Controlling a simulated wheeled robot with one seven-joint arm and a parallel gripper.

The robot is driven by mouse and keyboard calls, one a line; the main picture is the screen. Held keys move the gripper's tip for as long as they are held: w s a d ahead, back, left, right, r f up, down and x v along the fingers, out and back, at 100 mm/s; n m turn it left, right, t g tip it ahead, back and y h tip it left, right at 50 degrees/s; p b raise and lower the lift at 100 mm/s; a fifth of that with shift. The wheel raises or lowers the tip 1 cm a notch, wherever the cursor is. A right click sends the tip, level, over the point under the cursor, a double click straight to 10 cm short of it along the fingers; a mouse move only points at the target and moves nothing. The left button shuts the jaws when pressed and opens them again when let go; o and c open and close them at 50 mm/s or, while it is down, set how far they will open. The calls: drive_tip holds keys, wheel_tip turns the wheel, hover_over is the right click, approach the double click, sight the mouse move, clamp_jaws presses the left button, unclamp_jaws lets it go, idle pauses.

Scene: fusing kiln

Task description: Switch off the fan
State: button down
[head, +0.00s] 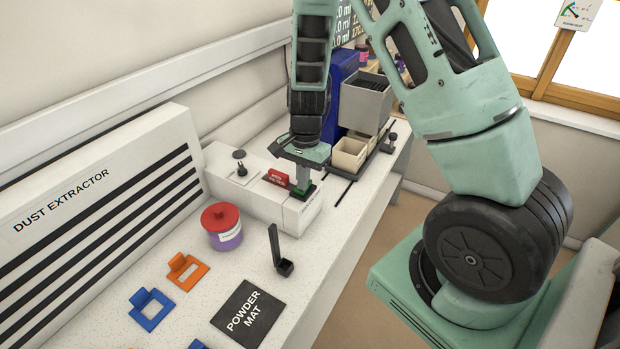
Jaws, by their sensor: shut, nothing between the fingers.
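The dust extractor (115,195) is a long white unit with black slots along the left wall. A white box (245,200) stands beyond it on the bench, with a red label plate (277,178) and a small dark knob-like part (240,170) on top. My gripper (303,192) points down over the right end of this box and is shut and empty. A small dark and green part shows at its fingertips, mostly hidden by them. I cannot tell whether the fingers touch it, nor which part is the fan's switch.
A purple jar with a red lid (222,226), a black upright piece (278,250), orange (186,271) and blue (151,308) frames and a powder mat (247,314) lie nearer. Cream bins (349,154) and a grey box (365,102) stand beyond my gripper.

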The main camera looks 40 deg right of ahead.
drive_tip(key=shift+w+d+f, duration=0.1)
drive_tip(key=shift+f, duration=0.15)
drive_tip(key=shift+w+d, duration=0.2)
drive_tip(key=shift+d, duration=0.3)
drive_tip(key=shift+w+d, duration=0.2)
drive_tip(key=shift+d, duration=0.25)
wheel_tip(320, 180, up, 5)
drive_tip(key=p, duration=0.4)
drive_tip(key=shift+w+d+r, duration=0.1)
drive_tip(key=shift+w+d, duration=0.05)
drive_tip(key=shift+w+r+b, duration=0.1)
drive_tip(key=shift+r+b, duration=0.25)
drive_tip(key=shift+b, duration=0.15)
wheel_tip(320, 180, up, 8)
drive_tip(key=b, duration=0.2)
drive_tip(key=shift+d+r, duration=0.25)
drive_tip(key=shift+d, duration=0.15)
